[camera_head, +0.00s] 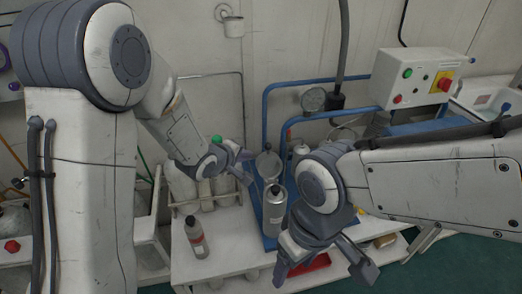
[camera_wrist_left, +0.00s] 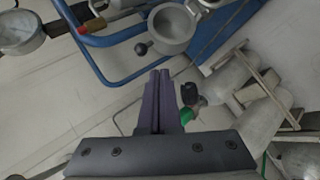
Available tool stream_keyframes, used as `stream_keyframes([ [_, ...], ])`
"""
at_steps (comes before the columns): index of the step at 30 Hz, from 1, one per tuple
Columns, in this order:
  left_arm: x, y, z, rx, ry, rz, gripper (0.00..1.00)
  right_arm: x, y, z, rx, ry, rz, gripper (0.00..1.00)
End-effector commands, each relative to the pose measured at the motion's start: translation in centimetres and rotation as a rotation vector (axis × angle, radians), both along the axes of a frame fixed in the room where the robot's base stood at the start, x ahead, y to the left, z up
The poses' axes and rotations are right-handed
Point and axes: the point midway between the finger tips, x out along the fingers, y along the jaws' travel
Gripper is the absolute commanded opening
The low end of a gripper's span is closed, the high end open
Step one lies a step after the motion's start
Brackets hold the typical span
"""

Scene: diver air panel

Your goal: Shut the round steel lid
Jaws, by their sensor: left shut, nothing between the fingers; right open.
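A round steel part with a raised rim (camera_head: 268,165) stands at the blue panel in the head view, just right of my left gripper (camera_head: 246,164). In the left wrist view this round steel part (camera_wrist_left: 172,30) shows a hollow grey face, with a black knob on a short stem at its lower left. I cannot tell whether this face is the lid or the opening it covers. My left gripper (camera_wrist_left: 159,76) is shut and empty, its fingertips just below the rim in that view. My right gripper (camera_head: 322,268) is open and empty at the front, away from the lid.
A steel bottle (camera_head: 274,206) stands in front of the round part. Several pale cylinders (camera_head: 185,185) stand in a rack at left, beside a bottle with a red label (camera_head: 196,238). Blue pipes (camera_head: 290,90) and a gauge (camera_head: 313,98) are behind. A switch box (camera_head: 415,75) is at right.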

Motion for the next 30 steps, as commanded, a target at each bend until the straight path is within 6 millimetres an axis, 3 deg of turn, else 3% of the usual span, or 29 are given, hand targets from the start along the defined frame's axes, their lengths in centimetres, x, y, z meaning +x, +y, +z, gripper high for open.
stream_keyframes([
  [1,1.3,0.9,-1.7,-0.116,-0.005,0.056,0.00,0.0,0.0,-1.0,0.000,0.000,0.000,0.68],
  [3,2.4,1.5,-2.2,-0.270,-0.013,0.107,0.00,0.0,0.0,-1.4,0.000,0.000,0.000,0.68],
  [9,3.7,2.4,-2.7,-0.526,-0.015,0.166,0.00,0.0,0.0,-1.9,0.000,0.000,0.000,0.68],
  [14,4.7,1.9,-2.8,-0.557,-0.015,0.169,0.00,0.0,0.0,-1.9,0.000,0.000,0.000,0.68],
  [27,11.3,-2.0,-5.6,-0.553,-0.015,0.169,0.00,0.0,0.0,-1.7,0.000,0.000,0.000,0.68],
  [30,11.7,-2.7,-5.4,-0.553,-0.015,0.169,0.00,0.0,0.0,-1.5,0.000,0.000,0.000,0.68],
])
